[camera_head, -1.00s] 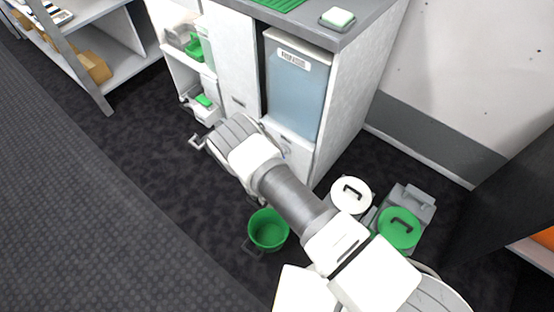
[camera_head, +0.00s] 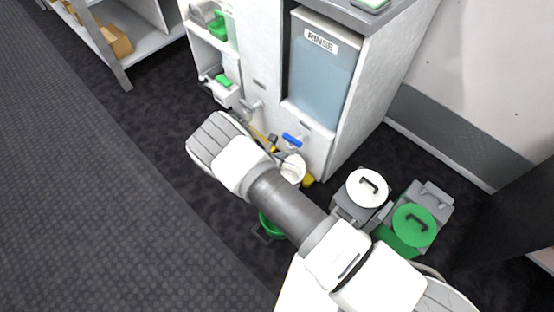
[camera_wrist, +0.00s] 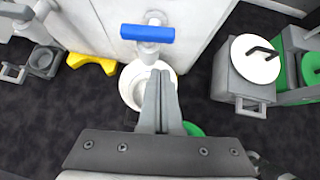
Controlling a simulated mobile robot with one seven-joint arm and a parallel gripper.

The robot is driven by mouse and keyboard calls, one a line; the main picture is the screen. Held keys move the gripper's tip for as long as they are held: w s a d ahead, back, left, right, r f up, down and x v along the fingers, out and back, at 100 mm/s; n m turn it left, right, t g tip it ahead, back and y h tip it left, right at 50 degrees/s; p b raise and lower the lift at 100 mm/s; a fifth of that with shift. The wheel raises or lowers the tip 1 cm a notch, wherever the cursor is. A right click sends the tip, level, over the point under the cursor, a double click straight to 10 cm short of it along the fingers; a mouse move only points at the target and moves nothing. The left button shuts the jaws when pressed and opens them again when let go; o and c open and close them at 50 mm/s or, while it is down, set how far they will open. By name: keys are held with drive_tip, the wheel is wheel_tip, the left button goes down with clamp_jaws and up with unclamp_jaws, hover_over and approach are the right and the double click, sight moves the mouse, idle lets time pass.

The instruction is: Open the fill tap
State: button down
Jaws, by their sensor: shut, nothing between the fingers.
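The tap with a blue bar handle (camera_head: 292,140) is on the lower front of the cabinet, below the panel marked RINSE. In the wrist view the blue handle (camera_wrist: 147,33) lies crosswise on a grey tap body. My gripper (camera_wrist: 161,74) is shut and empty, its fingers below the handle in the picture and apart from it there. Behind the fingertips is a white round vessel (camera_wrist: 130,86), partly hidden by them. In the head view my arm hides my fingers.
A white-lidded grey bin (camera_head: 367,188) and a green-lidded bin (camera_head: 413,226) stand to the right. A green bucket (camera_head: 268,226) is partly behind my arm. A yellow piece (camera_wrist: 92,62) lies on the floor left of the tap. Dark floor is free at the left.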

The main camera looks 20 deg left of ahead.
sight(295, 145)
drive_tip(key=shift+w+d+f+b, duration=0.2)
drive_tip(key=shift+w+b, duration=0.1)
drive_tip(key=shift+w, duration=0.55)
drive_tip(key=shift+w+d+f+b, duration=0.25)
drive_tip(key=shift+w+b, duration=0.05)
drive_tip(key=shift+w, duration=0.6)
drive_tip(key=shift+w+d+f+b, duration=0.2)
drive_tip(key=shift+w+b, duration=0.1)
drive_tip(key=shift+w, duration=0.55)
